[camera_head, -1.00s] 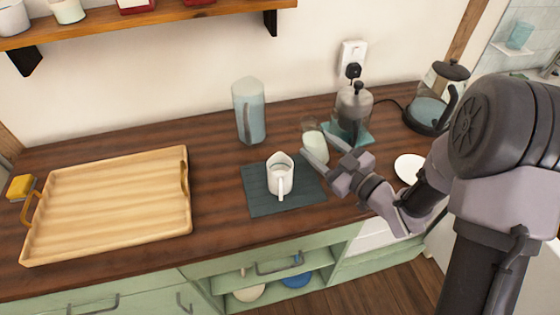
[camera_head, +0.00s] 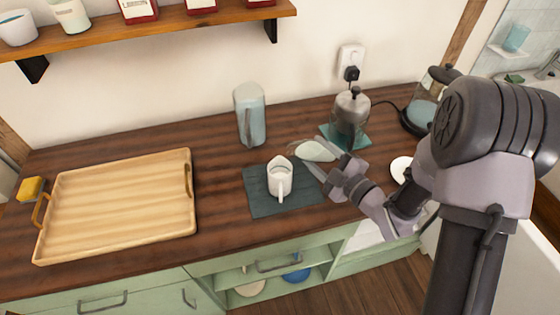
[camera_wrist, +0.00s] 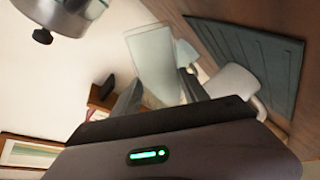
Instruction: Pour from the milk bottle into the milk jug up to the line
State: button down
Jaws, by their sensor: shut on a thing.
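The milk bottle (camera_head: 318,151) is clear glass with pale milk in it. My gripper (camera_head: 325,167) is shut on it and holds it tilted far over, nearly level, its mouth end toward the left. The white milk jug (camera_head: 280,178) stands upright on a dark mat (camera_head: 262,196), to the left of and below the bottle in the head view. In the wrist view the bottle (camera_wrist: 157,62) is between my fingers and the jug (camera_wrist: 234,84) is beside it. No stream of milk shows. The line and the level inside the jug cannot be made out.
A tall pitcher (camera_head: 250,114) stands behind the mat. A metal pot (camera_head: 351,112) on a teal mat and a glass kettle (camera_head: 424,108) stand behind my arm. A wooden tray (camera_head: 118,210) fills the left counter. A white saucer (camera_head: 400,169) lies at right.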

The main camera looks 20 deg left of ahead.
aim_at(318, 146)
jog(key=shift+w+d+r+n+p, duration=0.15)
jog(key=shift+r+n+p, duration=0.15)
jog(key=shift+n+p, duration=0.4)
jog(key=shift+r+n+p, duration=0.35)
jog(key=shift+n+p, duration=0.05)
jog(key=shift+p, duration=0.2)
jog(key=shift+r+n+p, duration=0.25)
jog(key=shift+n+p, duration=0.05)
jog(key=shift+p, duration=0.15)
jog(key=shift+s+a+r+n+t+h+b, duration=0.2)
jog(key=shift+r+n+t+h+b, duration=0.1)
jog(key=shift+r+n+b, duration=0.45)
dwell(1.5)
